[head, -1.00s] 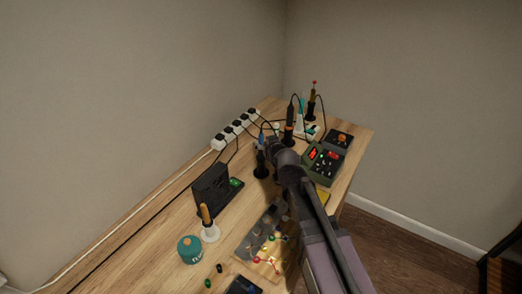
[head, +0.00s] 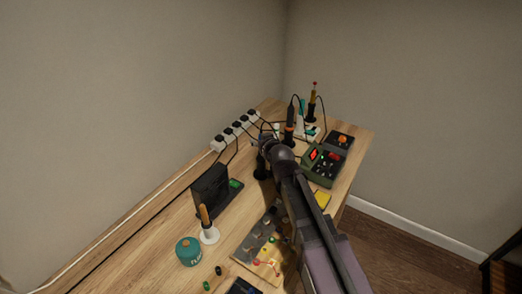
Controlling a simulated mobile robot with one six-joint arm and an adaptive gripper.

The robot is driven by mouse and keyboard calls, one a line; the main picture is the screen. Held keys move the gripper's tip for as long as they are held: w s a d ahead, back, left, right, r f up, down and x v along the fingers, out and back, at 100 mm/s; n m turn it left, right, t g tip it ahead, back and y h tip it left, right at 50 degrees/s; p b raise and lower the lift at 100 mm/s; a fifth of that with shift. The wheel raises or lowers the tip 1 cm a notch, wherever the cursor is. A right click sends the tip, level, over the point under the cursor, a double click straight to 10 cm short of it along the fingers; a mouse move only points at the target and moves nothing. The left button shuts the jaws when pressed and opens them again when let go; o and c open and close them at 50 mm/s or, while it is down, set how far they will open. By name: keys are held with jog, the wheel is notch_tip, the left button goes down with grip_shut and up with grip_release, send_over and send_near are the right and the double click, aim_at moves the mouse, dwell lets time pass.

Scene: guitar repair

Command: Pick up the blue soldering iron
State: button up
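My arm reaches in from the lower right, and my gripper (head: 267,143) is at the top of a black holder (head: 260,168) on the wooden table. The blue soldering iron stood upright in this holder a second ago. My gripper and wrist now cover the iron's handle, so its blue part is hardly visible. The gripper fingers are too small and dark to tell whether they are open or shut, or whether they touch the iron.
A white power strip (head: 235,128) lies along the wall. Another dark iron (head: 289,125) and a green device (head: 322,163) stand to the right. A black box (head: 209,188), an orange-handled tool (head: 205,216) and a teal tin (head: 188,252) are nearer. Cables cross behind the holder.

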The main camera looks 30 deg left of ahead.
grip_shut()
jog(key=shift+r, duration=0.15)
notch_tip(320, 180, up, 10)
jog(key=p, duration=1)
dwell(0.7)
